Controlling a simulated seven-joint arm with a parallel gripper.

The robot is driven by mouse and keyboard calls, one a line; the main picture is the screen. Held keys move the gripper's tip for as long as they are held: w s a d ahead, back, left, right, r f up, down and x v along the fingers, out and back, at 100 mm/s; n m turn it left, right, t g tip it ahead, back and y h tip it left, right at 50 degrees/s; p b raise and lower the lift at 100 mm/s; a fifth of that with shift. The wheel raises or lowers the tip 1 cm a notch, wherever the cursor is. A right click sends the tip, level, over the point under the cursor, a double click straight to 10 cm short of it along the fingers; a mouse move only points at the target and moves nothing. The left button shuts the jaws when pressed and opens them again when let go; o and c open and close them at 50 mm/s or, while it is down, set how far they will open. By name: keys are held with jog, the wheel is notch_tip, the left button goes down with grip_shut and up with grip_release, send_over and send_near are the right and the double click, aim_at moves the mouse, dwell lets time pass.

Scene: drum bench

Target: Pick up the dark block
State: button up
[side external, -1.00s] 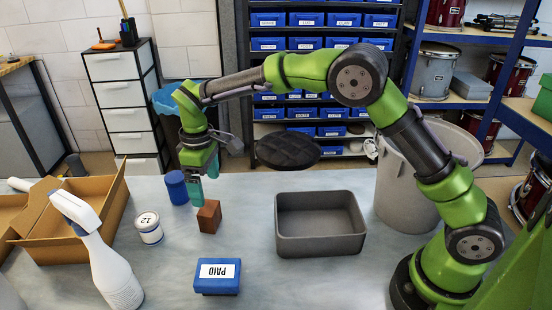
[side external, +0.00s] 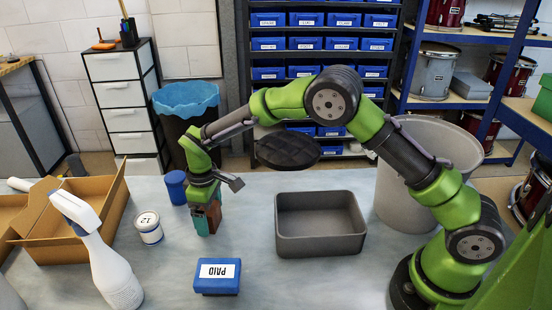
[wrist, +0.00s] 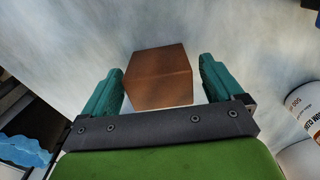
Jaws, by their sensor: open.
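The dark block (wrist: 158,78) is a brown cube standing on the table. In the wrist view it sits between the two teal fingers of my gripper (wrist: 161,84), with a narrow gap on each side at the fingers. In the side external view my gripper (side external: 207,218) is lowered around the block (side external: 214,212), and the near finger covers part of it. The fingers are open, and the block rests at table level.
A blue cylinder (side external: 175,187) stands close behind my gripper at left. A white tin (side external: 148,229), a spray bottle (side external: 100,255) and a cardboard box (side external: 70,250) stand left. A blue PAID box (side external: 217,277) lies in front. A grey tray (side external: 320,246) is right.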

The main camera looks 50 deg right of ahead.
jog(key=c, duration=1.1)
